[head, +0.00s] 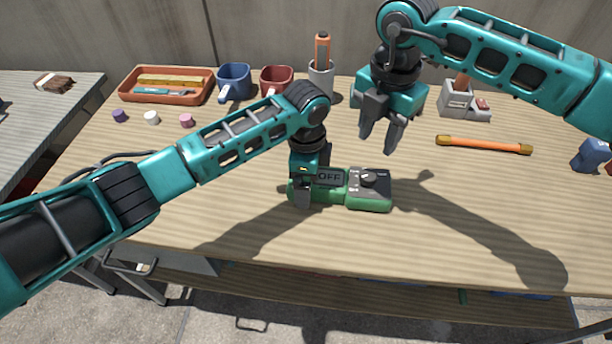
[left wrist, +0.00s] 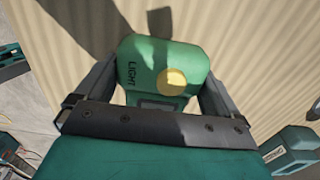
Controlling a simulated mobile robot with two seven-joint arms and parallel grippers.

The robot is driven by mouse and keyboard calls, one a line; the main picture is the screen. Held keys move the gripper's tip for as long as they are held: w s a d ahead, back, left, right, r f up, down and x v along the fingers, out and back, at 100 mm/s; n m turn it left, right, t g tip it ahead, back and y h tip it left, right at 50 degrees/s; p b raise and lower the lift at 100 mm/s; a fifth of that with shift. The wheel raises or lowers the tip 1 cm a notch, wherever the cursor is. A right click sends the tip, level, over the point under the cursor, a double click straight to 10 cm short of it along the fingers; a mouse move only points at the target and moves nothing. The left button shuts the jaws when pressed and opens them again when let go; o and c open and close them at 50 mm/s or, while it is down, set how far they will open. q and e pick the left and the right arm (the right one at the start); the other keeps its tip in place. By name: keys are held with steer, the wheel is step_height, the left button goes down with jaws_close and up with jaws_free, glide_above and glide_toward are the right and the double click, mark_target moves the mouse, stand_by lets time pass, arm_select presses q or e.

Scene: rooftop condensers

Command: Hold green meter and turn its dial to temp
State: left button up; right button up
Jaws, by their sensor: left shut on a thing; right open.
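The green meter (head: 371,204) lies on the wooden table, its display reading OFF and its dark dial (head: 369,179) on the grey face at the right. My left gripper (head: 303,198) is shut on the meter's left end. In the left wrist view, the fingers flank the green end of the meter (left wrist: 140,62), which has a yellow round button and the word LIGHT. The left gripper also shows there (left wrist: 155,85). My right gripper (head: 378,140) is open and empty, in the air above and behind the dial, fingers pointing down.
An orange tray (head: 128,97), blue mug (head: 234,78), red mug (head: 277,78) and grey cup (head: 321,80) stand along the back. An orange rod (head: 484,145) lies at right. Small coloured caps sit at left. The front table area is clear.

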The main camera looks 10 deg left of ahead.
steer(key=shift+o, duration=1.3)
steer(key=shift+s, duration=0.2)
steer(key=shift+o, duration=0.4)
steer(key=s+m+g, duration=0.1)
steer(key=s+m+g+y, duration=0.1)
steer(key=s, duration=0.1)
steer(key=s+m+g+y, duration=0.1)
steer(key=s, duration=0.1)
steer(key=shift+a, duration=0.25)
steer(key=a+r+n+y, duration=0.1)
steer(key=a+r+y, duration=1.2)
steer(key=a+r, duration=0.1)
steer(key=w+d+r+m+t+y, duration=0.1)
steer(key=w+r+m+t, duration=0.1)
steer(key=w+r+t, duration=0.35)
steer(key=w+r+m+t+y, duration=0.1)
steer(key=w+r+m+t, duration=0.15)
steer(key=w+t, duration=0.6)
steer(key=w+d+f+m+t+h, duration=0.25)
steer(key=w+d+f+h, duration=0.25)
steer(key=w+h, duration=0.25)
steer(key=n+g+h, duration=1)
steer(key=n+g, duration=0.2)
steer(key=g, duration=0.2)
glide_above(369, 175)
step_height(369, 175, down, 15)
steer(key=shift+t+y, duration=0.25)
step_height(369, 175, down, 12)
steer(key=shift+r, duration=0.2)
